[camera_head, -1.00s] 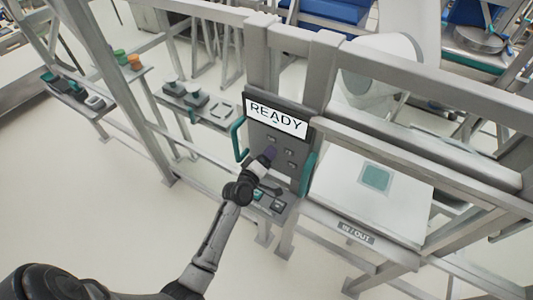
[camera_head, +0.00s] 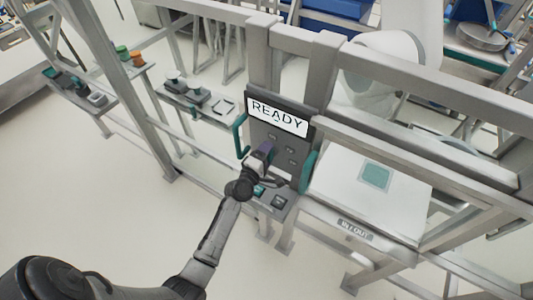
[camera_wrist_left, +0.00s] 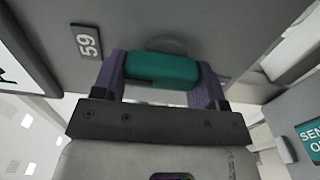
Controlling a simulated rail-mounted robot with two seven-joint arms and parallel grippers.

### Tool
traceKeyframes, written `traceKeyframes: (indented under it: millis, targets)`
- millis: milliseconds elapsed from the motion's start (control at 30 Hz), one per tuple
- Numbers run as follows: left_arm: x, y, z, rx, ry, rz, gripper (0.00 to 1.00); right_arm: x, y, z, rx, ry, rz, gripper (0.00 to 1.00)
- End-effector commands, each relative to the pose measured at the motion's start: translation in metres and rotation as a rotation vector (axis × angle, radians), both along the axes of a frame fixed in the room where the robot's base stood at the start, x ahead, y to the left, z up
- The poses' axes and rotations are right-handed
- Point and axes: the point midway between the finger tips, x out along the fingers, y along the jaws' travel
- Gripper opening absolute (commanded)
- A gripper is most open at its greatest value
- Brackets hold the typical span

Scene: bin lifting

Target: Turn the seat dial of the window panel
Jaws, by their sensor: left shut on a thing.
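The window panel (camera_head: 283,171) is a dark upright plate with a white READY display (camera_head: 278,117) at its top and several small controls below. My left gripper (camera_head: 264,149) is against the panel face under the display. In the left wrist view its two purple fingers (camera_wrist_left: 160,78) are shut on a teal bar-shaped dial knob (camera_wrist_left: 162,68), one finger at each end. A round grey base shows partly behind the knob. A small label (camera_wrist_left: 86,41) reading 59, seen sideways, is beside it. I cannot read the dial's name or setting. My right gripper is not in view.
Teal handles flank the panel, one at left (camera_head: 240,135) and one at right (camera_head: 307,171). A small ledge with buttons (camera_head: 279,201) is below it. Grey frame posts and rails surround it. A white IN/OUT table (camera_head: 335,190) stands at right. Open floor lies at left.

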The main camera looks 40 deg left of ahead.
Motion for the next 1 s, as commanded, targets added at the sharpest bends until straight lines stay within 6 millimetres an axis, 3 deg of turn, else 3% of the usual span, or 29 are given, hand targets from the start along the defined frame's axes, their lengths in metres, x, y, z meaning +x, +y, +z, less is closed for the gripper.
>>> traceKeyframes:
  millis: [367,400,633,1000]
  targets:
    - [0.0000,0.0001,-0.0008,-0.007,0.000,0.000,0.42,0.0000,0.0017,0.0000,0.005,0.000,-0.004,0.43]
    - [0.0000,0.0001,-0.0008,-0.007,0.000,0.000,0.70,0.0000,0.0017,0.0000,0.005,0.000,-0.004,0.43]
    - [-0.0001,0.0001,-0.0005,-0.005,0.000,0.000,0.92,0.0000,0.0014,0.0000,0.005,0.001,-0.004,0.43]
    - [-0.0089,-0.0017,-0.0016,-0.005,0.001,0.000,0.92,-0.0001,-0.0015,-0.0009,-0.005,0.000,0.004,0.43]
